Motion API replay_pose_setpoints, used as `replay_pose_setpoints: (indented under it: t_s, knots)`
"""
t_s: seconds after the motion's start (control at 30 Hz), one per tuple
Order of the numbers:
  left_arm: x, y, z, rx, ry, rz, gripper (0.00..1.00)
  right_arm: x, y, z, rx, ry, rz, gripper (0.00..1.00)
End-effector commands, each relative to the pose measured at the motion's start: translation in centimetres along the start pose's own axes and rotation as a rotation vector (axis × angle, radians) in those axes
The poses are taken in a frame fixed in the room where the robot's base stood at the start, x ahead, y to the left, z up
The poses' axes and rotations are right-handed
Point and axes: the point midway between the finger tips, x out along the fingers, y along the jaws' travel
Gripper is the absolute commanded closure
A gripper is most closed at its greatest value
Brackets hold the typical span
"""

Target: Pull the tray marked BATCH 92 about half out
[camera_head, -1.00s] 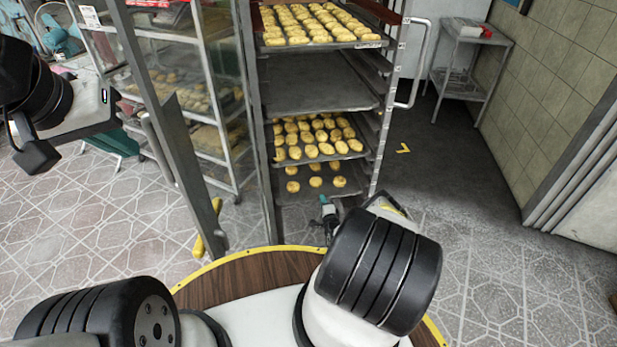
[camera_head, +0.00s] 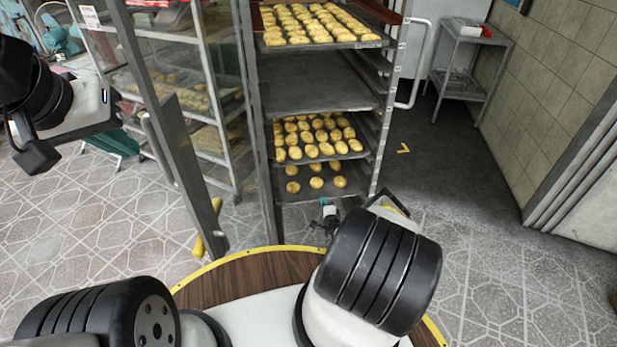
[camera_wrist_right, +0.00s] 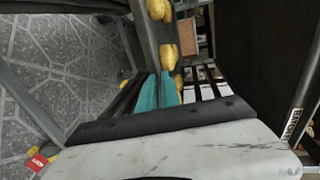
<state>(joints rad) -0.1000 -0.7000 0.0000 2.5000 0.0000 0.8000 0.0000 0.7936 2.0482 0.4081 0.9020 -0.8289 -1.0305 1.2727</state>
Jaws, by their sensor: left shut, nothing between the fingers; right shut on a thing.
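The rack (camera_head: 262,130) holds several dark trays. The lowest visible tray (camera_head: 349,192), with a few buns at its back, has my right gripper (camera_head: 328,203) low at its front edge. In the right wrist view the teal fingers (camera_wrist_right: 168,90) are shut at a grey edge; what exactly they grip is largely hidden. A dark panel there bears a pale label (camera_wrist_right: 293,126) starting with B; its number is unreadable. The top tray's tag (camera_head: 371,43) is too small to read, so I cannot tell which is BATCH 92. My left gripper (camera_head: 92,112) is shut and empty, away from the rack.
A tray of buns (camera_head: 352,154) lies just above the lowest one, and an empty tray (camera_head: 310,85) above that. A glass door with a grey post (camera_head: 180,150) stands open at left. A metal side table (camera_head: 470,65) stands at right. Tiled floor (camera_head: 500,260) is clear at right.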

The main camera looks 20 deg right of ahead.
Motion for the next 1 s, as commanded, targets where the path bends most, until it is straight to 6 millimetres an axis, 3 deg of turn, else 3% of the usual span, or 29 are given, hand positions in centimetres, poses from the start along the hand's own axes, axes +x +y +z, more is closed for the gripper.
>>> replay_pose_setpoints:
  t_s: [0.03,0.1,1.0]
  knots:
    - [0.0,0.0,0.0,0.000,0.000,0.000,1.00,-1.0,1.2,0.3,0.007,-0.004,0.024,1.00]
    - [0.0,0.0,0.0,0.000,0.000,0.000,1.00,-1.7,1.4,0.3,0.007,-0.005,0.026,1.00]
    - [0.0,0.0,0.0,0.000,0.000,0.000,1.00,-9.4,2.4,0.2,0.004,-0.004,0.014,1.00]
